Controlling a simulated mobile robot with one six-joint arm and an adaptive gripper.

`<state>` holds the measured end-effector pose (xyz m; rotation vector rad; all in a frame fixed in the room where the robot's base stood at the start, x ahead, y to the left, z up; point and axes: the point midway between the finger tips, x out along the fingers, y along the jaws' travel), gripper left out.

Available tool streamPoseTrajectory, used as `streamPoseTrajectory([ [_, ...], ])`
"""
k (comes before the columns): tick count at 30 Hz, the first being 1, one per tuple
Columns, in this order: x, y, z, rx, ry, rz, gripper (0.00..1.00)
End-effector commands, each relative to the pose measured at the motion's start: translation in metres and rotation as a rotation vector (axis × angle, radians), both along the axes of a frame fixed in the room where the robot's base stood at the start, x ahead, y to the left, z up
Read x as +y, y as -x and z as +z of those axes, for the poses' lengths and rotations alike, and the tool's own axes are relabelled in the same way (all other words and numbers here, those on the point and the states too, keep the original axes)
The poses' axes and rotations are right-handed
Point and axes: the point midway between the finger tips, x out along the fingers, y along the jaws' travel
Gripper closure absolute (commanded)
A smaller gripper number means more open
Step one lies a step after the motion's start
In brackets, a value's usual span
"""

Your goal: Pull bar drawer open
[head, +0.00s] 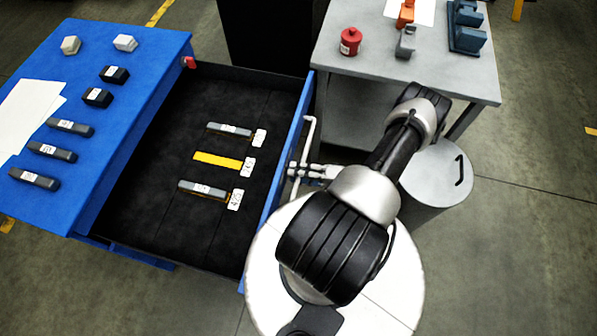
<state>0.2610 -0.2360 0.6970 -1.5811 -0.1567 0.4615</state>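The bar drawer (150,215) is pulled out to the right from the blue cabinet (150,60), and its dark inside lies exposed. Its blue front panel (290,135) carries a pale bar handle (309,133) on the outer side. My gripper (294,170) is at the middle of this handle, with its fingertips at the bar and close to the panel. The fingers are small in view and overlap the handle, so I cannot tell whether they grip it. Inside the drawer lie two grey bars (228,129) (203,189) and a yellow strip (217,160), each beside a white tag.
Several dark blocks and a paper (28,112) lie on the cabinet top. A grey table (400,68) with a red canister (350,41) stands at the upper right. A grey drum (438,185) stands right of my arm. Floor is clear at the lower right.

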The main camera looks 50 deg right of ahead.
Motion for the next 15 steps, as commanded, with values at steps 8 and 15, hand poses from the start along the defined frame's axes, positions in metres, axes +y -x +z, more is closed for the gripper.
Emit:
streamPoseTrajectory([
  [8, -0.019, 0.041, 0.009, 0.001, 0.004, -0.007, 0.67],
  [15, -0.037, 0.085, 0.018, 0.000, 0.005, -0.005, 0.67],
])
